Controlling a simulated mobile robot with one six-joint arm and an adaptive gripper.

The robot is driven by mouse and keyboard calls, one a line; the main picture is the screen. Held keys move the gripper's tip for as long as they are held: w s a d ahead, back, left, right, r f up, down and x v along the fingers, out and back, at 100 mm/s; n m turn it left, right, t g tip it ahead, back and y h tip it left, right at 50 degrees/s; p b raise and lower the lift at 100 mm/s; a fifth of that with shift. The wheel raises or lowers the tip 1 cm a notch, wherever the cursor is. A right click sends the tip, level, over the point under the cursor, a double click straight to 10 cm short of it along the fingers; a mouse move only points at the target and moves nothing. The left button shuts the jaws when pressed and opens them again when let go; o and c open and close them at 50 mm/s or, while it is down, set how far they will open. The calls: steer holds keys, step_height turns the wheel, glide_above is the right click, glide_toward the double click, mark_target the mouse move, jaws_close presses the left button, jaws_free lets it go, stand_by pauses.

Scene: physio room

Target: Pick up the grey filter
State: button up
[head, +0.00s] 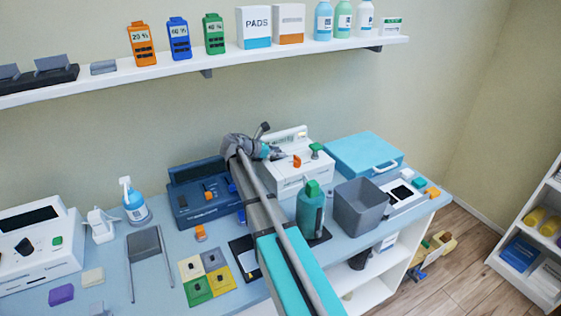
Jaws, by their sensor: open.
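My gripper (275,143) is at the end of my arm, in front of the white device (303,172) at the back of the counter. Its fingers are spread and I see nothing between them. An orange knob on that device is just right of the lower finger. No thing is plainly marked as the grey filter. A small flat grey block (103,67) lies on the wall shelf, left of the orange unit. A grey square (213,259) lies on the counter among yellow and green squares. I cannot tell which is the filter. My arm hides part of the counter.
The wall shelf (215,63) holds coloured units, boxes and bottles above the counter. A dark blue device (205,198) stands left of my arm. A green bottle (310,208), a grey bin (360,205) and a blue case (363,154) crowd the right side.

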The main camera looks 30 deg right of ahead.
jaws_close()
stand_by(0.4)
steer(key=shift+r, duration=0.2)
step_height(320, 180, up, 10)
steer(key=p, duration=1)
steer(key=shift+f, duration=0.2)
stand_by(0.4)
